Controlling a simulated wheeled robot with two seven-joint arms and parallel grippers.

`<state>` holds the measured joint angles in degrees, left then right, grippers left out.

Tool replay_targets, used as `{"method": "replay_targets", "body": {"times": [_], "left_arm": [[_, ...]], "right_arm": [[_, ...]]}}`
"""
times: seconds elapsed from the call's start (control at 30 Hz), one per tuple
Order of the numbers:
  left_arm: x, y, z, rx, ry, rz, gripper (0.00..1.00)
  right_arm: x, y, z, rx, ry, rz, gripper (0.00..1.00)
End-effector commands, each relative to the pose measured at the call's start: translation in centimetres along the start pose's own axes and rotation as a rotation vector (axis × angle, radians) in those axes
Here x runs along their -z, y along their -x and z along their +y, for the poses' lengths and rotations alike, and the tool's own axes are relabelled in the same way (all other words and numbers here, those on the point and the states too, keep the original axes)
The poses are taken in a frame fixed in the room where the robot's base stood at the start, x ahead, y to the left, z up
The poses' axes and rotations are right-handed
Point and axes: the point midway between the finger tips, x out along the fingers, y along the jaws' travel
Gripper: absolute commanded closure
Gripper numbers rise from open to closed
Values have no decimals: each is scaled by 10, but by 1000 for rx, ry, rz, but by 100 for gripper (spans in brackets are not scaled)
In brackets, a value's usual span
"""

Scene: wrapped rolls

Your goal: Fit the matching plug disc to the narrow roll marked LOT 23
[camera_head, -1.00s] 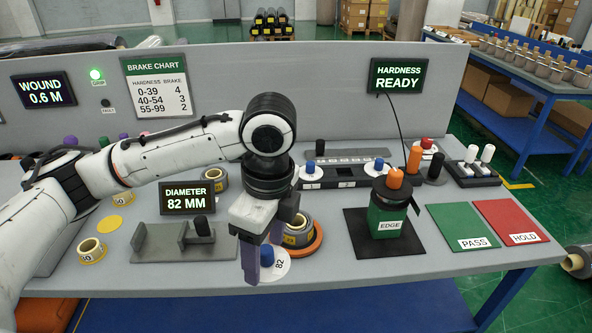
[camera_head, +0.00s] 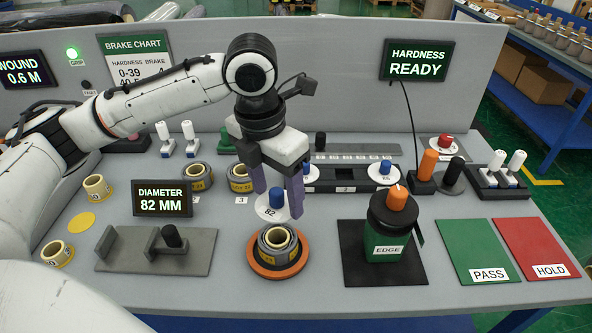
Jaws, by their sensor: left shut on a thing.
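A white plug disc (camera_head: 267,213) marked 82 has a blue knob (camera_head: 276,198). My left gripper (camera_head: 278,197) points down and is shut on this knob. It holds the disc just behind and above a grey wound roll (camera_head: 267,254) with a pale core, apart from it in the picture. That roll lies on an orange round base (camera_head: 259,265); its yellow label is too small to read surely. Two more grey rolls stand further back, one left (camera_head: 199,178) and one nearer the gripper (camera_head: 239,179); their labels are unclear. My right gripper is not in view.
A rack (camera_head: 345,181) at the back holds other blue-knobbed discs. A green EDGE device (camera_head: 388,245) stands on a black mat right of the roll. A grey cradle (camera_head: 190,262) and a DIAMETER 82 MM display (camera_head: 163,197) are left. Green PASS (camera_head: 482,250) and red HOLD mats lie right.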

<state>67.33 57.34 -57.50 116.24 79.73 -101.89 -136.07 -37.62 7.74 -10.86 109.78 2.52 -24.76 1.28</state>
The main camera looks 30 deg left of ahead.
Motion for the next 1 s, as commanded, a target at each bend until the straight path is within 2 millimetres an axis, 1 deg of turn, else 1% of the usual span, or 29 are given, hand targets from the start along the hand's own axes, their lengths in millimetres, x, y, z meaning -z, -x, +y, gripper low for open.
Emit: {"method": "replay_targets", "body": {"times": [0.07, 0.2, 0.3, 0.47, 0.87, 1.0], "left_arm": [[0, 0, 0, 1, -5, 0, 60], [0, 0, 0, 0, -5, 0, 60], [0, 0, 0, 0, -5, 0, 60], [0, -2, 0, 1, -6, -4, 60], [5, -38, 0, 1, -6, -3, 60], [6, -48, 0, 1, -5, -4, 60]], "right_arm": [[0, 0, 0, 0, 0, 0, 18], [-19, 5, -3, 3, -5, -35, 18], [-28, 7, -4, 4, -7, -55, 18], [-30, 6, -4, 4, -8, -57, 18], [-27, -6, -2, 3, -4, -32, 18], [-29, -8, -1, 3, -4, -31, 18]]}}
